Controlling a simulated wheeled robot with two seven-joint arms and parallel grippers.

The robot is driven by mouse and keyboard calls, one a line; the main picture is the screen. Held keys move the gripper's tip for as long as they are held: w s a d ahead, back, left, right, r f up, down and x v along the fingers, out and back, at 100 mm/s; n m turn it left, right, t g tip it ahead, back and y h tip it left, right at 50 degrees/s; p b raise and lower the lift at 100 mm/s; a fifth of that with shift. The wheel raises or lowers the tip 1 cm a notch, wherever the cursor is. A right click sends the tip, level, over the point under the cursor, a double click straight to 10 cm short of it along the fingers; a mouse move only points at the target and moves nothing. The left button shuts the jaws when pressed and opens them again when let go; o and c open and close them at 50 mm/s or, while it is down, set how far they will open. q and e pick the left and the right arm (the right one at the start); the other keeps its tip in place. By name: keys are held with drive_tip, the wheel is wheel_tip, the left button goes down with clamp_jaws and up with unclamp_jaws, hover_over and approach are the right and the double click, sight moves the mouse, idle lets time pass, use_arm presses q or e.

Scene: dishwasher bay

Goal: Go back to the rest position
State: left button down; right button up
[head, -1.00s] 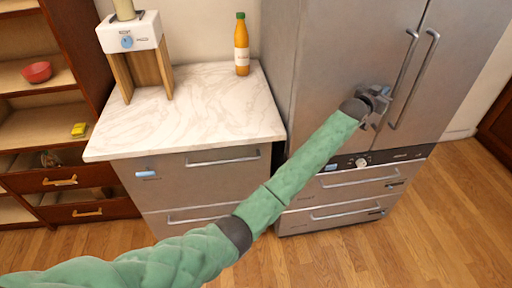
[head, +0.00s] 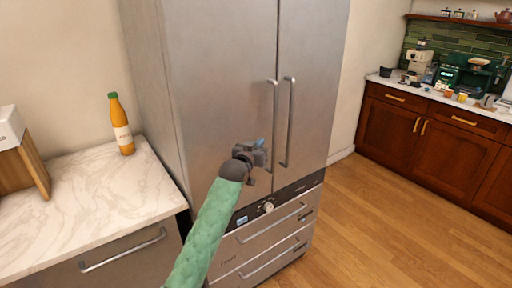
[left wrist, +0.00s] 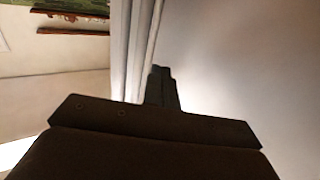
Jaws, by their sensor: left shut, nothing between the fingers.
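My left gripper (head: 262,152) is shut and empty at the end of my green left arm. In the head view it appears in front of the lower left door of the steel fridge (head: 225,80), left of the two long vertical door handles (head: 289,120). In the left wrist view the closed fingers (left wrist: 160,88) show dark against the pale door surface, with a handle (left wrist: 152,35) running up beside them. I cannot tell whether the fingers touch the door. My right gripper is not in view.
The fridge's lower drawers (head: 262,240) are shut. A marble-topped counter (head: 95,215) with an orange bottle (head: 121,125) stands at the left. A wooden cabinet run (head: 440,135) with coffee machines is at the far right. Wood floor (head: 370,230) between is clear.

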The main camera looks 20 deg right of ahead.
use_arm(q)
drive_tip(key=s+a+f+n+g+y, duration=0.2)
drive_tip(key=s+a+f, duration=0.5)
drive_tip(key=f, duration=0.7)
drive_tip(key=s+a+f+n+g+y, duration=0.1)
drive_tip(key=s+a+f+y, duration=0.3)
drive_tip(key=a+f, duration=0.7)
drive_tip(key=s+a+f+n+g+y, duration=0.15)
drive_tip(key=s+a+f, duration=0.5)
drive_tip(key=f, duration=0.95)
drive_tip(key=s+a+f+g+y, duration=0.1)
drive_tip(key=s+a+f, duration=0.5)
drive_tip(key=s, duration=0.6)
drive_tip(key=s+a+f+n+g+y, duration=0.1)
drive_tip(key=s+a+f+g, duration=0.3)
drive_tip(key=s+a+f, duration=0.3)
drive_tip(key=s+a+f+n+g+y, duration=0.1)
drive_tip(key=s+a+f, duration=0.6)
drive_tip(key=s, duration=1.1)
drive_tip(key=shift+f+g+y, duration=0.35)
drive_tip(key=shift+f+g, duration=0.05)
drive_tip(key=shift+g, duration=0.35)
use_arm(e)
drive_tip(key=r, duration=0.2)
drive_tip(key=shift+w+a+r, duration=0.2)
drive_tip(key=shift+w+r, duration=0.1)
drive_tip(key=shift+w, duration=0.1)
use_arm(q)
drive_tip(key=shift+s+a, duration=0.1)
